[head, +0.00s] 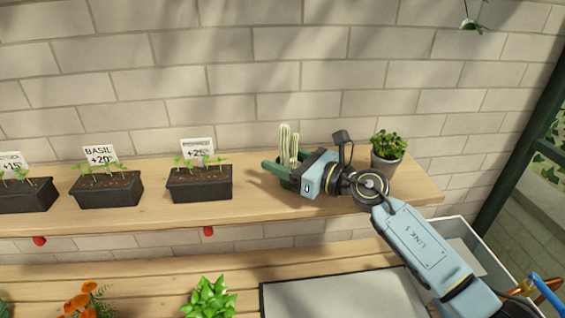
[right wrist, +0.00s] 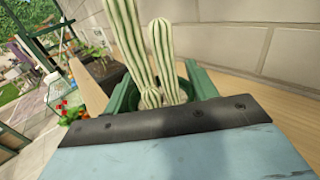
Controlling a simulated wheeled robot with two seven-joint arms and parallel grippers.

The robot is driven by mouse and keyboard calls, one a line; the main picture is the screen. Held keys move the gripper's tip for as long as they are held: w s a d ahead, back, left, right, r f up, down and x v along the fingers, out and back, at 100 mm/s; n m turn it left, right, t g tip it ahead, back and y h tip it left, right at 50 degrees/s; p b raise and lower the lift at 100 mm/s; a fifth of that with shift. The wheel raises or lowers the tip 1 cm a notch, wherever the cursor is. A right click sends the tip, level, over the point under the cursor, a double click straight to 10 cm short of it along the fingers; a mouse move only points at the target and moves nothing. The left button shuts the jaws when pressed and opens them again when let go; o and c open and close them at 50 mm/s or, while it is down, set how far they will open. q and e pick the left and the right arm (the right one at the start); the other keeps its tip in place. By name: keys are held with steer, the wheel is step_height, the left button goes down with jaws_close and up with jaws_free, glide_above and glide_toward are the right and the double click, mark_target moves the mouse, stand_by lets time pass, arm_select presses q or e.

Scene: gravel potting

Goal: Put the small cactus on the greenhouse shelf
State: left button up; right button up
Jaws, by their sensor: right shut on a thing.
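The small cactus (head: 288,143) has pale ribbed green columns and sits in a green pot. My right gripper (head: 282,174) is shut on its pot, at the wooden shelf (head: 250,209) against the brick wall. The gripper body hides most of the pot, and I cannot tell whether its base touches the shelf. In the right wrist view the cactus (right wrist: 163,55) stands between the green fingers, roughly upright, with a small round offshoot at its foot. My left gripper is not in view.
Black seedling planters (head: 199,183) with sign cards stand left of the cactus. A potted leafy plant (head: 388,150) stands to its right on the shelf. Below are a wooden bench (head: 140,280), a grey-topped tray (head: 340,296), a bright green plant (head: 210,298) and orange flowers (head: 85,298).

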steer(key=shift+f, duration=0.3)
steer(key=o, duration=0.8)
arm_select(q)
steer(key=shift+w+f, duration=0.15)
arm_select(e)
steer(key=o, duration=0.3)
steer(key=shift+r, duration=0.1)
steer(key=shift+r, duration=0.15)
steer(key=b+v, duration=0.1)
steer(key=v, duration=1)
steer(key=shift+b, duration=0.4)
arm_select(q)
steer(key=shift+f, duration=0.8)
arm_select(e)
steer(key=shift+s+d, duration=0.3)
steer(key=shift+d, duration=0.15)
